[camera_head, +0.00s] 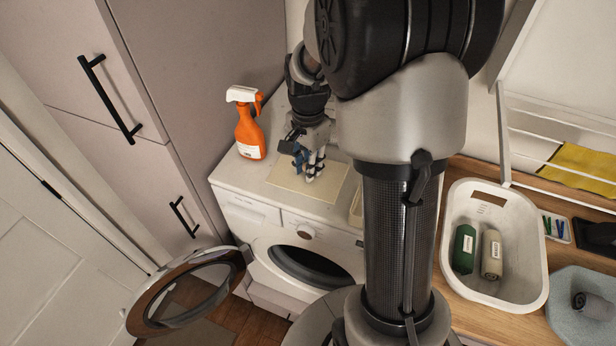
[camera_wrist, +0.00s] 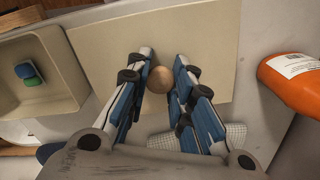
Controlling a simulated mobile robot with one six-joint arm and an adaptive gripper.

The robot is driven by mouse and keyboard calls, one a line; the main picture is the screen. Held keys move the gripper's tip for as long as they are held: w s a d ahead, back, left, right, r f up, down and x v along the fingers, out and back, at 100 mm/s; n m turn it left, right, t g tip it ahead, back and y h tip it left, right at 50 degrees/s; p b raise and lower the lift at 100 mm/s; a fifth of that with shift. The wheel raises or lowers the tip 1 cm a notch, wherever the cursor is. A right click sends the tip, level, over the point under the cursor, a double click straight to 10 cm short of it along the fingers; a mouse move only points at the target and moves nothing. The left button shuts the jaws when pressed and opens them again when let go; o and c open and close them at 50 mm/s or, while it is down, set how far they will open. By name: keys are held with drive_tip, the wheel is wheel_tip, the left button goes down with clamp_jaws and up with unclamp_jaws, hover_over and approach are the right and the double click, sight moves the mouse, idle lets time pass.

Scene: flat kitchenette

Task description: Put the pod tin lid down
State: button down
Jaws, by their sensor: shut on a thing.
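The pod tin lid (camera_wrist: 205,35) is a flat cream rectangle with a round wooden knob (camera_wrist: 160,80). It also shows in the head view (camera_head: 330,185), level over the white washing machine top (camera_head: 240,177); I cannot tell whether it touches that surface. My gripper (camera_wrist: 161,72) is shut on the knob, with a blue-padded finger on each side. In the head view, my gripper (camera_head: 310,172) points down at the lid. The open pod tin (camera_wrist: 15,75) is left of the lid in the wrist view, with a blue and a green pod (camera_wrist: 28,73) inside. My arm hides most of the tin in the head view.
An orange spray bottle (camera_head: 250,133) stands at the back left of the machine top. The washing machine door (camera_head: 190,290) hangs open. A white basket (camera_head: 453,215) with bottles stands on the wooden counter at right. A checked cloth (camera_wrist: 235,132) lies near my gripper.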

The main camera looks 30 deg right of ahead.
drive_tip(key=shift+f, duration=2.25)
drive_tip(key=shift+f+b, duration=0.2)
drive_tip(key=shift+b, duration=0.15)
drive_tip(key=c, duration=1.4)
unclamp_jaws()
drive_tip(key=shift+r, duration=0.2)
